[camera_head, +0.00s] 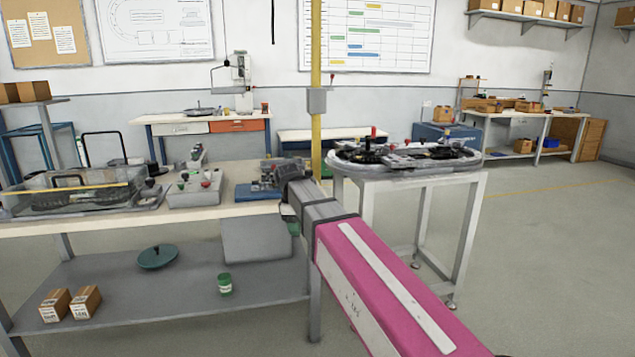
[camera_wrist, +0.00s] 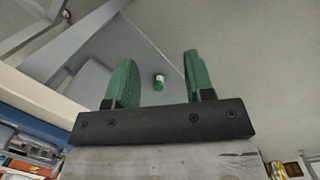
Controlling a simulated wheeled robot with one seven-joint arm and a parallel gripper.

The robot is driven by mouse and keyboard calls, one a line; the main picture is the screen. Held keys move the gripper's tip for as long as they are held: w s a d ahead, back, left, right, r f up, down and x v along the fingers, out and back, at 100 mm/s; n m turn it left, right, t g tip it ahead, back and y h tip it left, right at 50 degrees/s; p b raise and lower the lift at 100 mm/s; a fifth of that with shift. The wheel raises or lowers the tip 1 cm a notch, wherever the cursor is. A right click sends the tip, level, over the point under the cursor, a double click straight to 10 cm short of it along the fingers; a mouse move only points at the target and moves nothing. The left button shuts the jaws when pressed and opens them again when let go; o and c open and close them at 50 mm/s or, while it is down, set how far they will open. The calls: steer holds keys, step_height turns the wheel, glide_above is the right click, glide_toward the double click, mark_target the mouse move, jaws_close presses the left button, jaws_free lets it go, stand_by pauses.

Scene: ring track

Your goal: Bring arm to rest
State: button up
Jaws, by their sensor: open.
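My pink and grey arm reaches forward from the lower right of the head view to the right end of the workbench (camera_head: 240,212). My gripper (camera_wrist: 160,58) is open and empty in the wrist view, with its two green fingers well apart. In the head view, only a bit of green at my gripper (camera_head: 291,218) shows beside the grey wrist, near the bench's front edge. The rest is hidden by the arm. A small green jar (camera_wrist: 158,82) shows between the fingers, but lies well beyond them on the lower shelf.
The lower shelf (camera_head: 190,297) holds the jar (camera_head: 225,284), a green disc (camera_head: 157,257) and two small boxes (camera_head: 70,304). A control box (camera_head: 195,190) and a clear case (camera_head: 75,192) stand on the bench. The ring track table (camera_head: 410,172) stands right; open floor (camera_head: 550,240) lies beyond.

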steer(key=s+d+f+m, duration=0.4)
steer(key=d+f+m, duration=0.1)
steer(key=d+f, duration=0.3)
steer(key=s+d+f+m+y, duration=0.1)
steer(key=s+d+f+m, duration=0.3)
steer(key=d+f, duration=0.5)
steer(key=s+d+f+m, duration=0.4)
steer(key=d+f+m, duration=0.1)
steer(key=d+f, duration=0.3)
steer(key=shift+s+d+f+m+y, duration=0.15)
steer(key=shift+s+d+m+y, duration=0.15)
steer(key=shift+s, duration=0.05)
